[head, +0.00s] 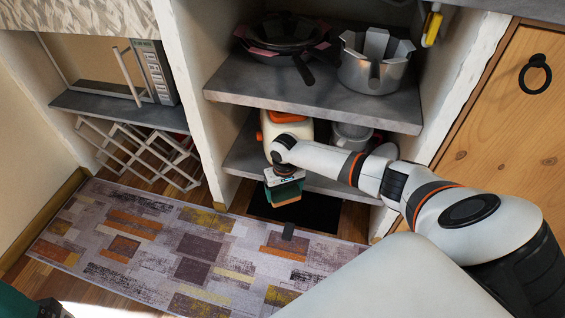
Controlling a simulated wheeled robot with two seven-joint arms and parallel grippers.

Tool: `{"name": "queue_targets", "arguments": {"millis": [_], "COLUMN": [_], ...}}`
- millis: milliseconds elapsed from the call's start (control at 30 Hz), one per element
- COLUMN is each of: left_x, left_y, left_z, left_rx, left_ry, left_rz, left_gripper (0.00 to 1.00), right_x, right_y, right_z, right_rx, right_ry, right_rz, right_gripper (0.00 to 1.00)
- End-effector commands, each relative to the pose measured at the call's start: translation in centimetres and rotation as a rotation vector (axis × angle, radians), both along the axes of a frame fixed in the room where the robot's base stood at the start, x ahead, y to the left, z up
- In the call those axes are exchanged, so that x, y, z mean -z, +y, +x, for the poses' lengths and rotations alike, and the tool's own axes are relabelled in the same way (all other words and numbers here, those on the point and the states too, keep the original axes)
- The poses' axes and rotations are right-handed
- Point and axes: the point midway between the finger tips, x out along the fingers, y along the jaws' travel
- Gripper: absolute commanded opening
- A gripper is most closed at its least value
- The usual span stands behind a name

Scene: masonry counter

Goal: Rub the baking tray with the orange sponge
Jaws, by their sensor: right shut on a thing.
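My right gripper (287,215) reaches down from the right, in front of the lower shelf, over a flat black panel. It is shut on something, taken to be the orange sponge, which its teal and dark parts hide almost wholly. The flat black panel (322,214) lies low under the shelf, behind the rug; it looks like the baking tray. I cannot tell whether the gripper or its load touches it. A teal and black part of my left gripper (50,309) shows at the bottom left corner; its fingers are not clear.
A patterned rug (190,245) covers the floor in front. A white and orange appliance (283,124) and a grey pot (351,137) stand on the lower shelf. Pans (280,37) and a metal pot (373,73) stand above. A white lattice rack (140,150) is at left.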

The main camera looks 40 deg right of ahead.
Motion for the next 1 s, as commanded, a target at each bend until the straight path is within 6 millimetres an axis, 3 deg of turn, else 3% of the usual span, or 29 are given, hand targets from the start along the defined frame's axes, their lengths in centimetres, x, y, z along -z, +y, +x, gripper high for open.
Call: {"name": "queue_targets", "arguments": {"millis": [33, 200, 600, 733, 867, 1000], "left_x": [-0.9, -1.7, -1.5, -1.5, -1.5, -1.5], "left_y": [0.0, 0.1, 0.1, 0.1, 0.1, 0.1], "left_z": [-0.1, -0.4, -0.5, -0.5, -0.5, -0.5], "left_rx": [0.000, 0.002, 0.002, 0.003, 0.003, 0.003], "left_ry": [0.011, 0.031, 0.040, 0.040, 0.041, 0.041], "left_rz": [-0.001, -0.003, -0.004, -0.005, -0.004, -0.004], "left_gripper": [0.76, 0.76, 0.76, 0.76, 0.76, 0.76], "right_x": [-1.1, -2.4, -2.4, -3.5, -7.4, -14.4], "right_y": [-0.1, -0.3, -0.4, 0.5, 3.3, 7.8], "right_z": [-0.1, -0.2, -0.3, 0.3, 1.5, 2.1], "right_rx": [0.000, -0.001, -0.001, -0.005, -0.025, -0.072], "right_ry": [0.001, 0.000, 0.000, -0.005, -0.011, -0.016], "right_rz": [0.000, 0.001, 0.000, 0.002, 0.002, 0.001], "right_gripper": [0.64, 0.64, 0.64, 0.64, 0.64, 0.64]}}
